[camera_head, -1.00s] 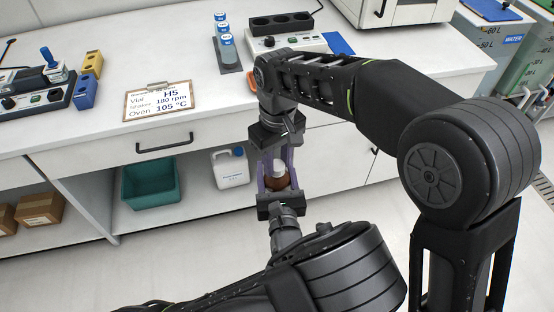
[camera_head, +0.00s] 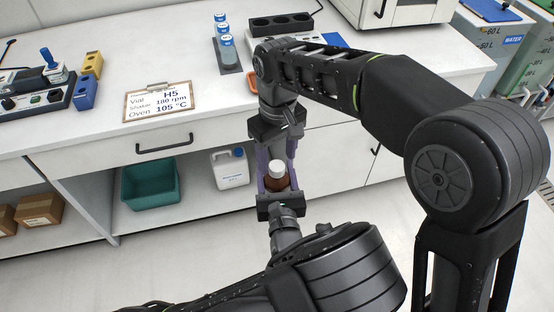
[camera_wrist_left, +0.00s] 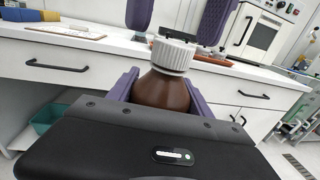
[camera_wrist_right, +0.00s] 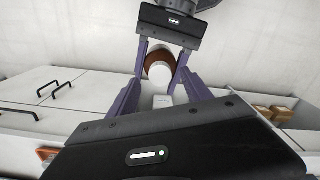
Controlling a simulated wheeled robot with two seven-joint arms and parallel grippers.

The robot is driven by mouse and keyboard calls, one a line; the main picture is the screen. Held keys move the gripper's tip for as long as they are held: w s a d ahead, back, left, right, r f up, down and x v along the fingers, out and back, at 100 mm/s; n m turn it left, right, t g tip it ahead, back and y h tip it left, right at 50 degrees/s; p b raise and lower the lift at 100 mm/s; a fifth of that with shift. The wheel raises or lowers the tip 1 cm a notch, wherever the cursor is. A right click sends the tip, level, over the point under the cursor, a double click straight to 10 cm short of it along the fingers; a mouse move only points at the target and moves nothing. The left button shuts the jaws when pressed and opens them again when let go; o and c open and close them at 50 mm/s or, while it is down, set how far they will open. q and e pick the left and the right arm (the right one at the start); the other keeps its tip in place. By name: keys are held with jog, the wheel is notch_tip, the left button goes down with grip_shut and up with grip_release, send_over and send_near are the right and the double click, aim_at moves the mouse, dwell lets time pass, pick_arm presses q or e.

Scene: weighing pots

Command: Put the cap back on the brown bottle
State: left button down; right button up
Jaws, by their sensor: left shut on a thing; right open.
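The brown bottle (camera_head: 278,184) is upright between the purple fingers of my left gripper (camera_head: 277,186), which is shut on its body. The bottle also shows in the left wrist view (camera_wrist_left: 160,92). The white ribbed cap (camera_head: 277,167) sits level on the bottle's neck; it shows closely in the left wrist view (camera_wrist_left: 173,55). My right gripper (camera_head: 277,152) is open and empty just above the cap, its fingers spread to either side. In the right wrist view, the cap (camera_wrist_right: 160,72) lies between and beyond the right fingers. The thread under the cap is hidden.
The bottle is held in front of the white bench (camera_head: 200,120), above the floor. A clipboard sign (camera_head: 159,101), blue-capped vials (camera_head: 225,45) and an orange tray (camera_head: 253,80) are on the bench. A teal bin (camera_head: 150,185) and a white jug (camera_head: 230,168) stand on the shelf below.

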notch_tip(320, 180, up, 6)
jog(key=shift+f, duration=0.25)
dwell(0.4)
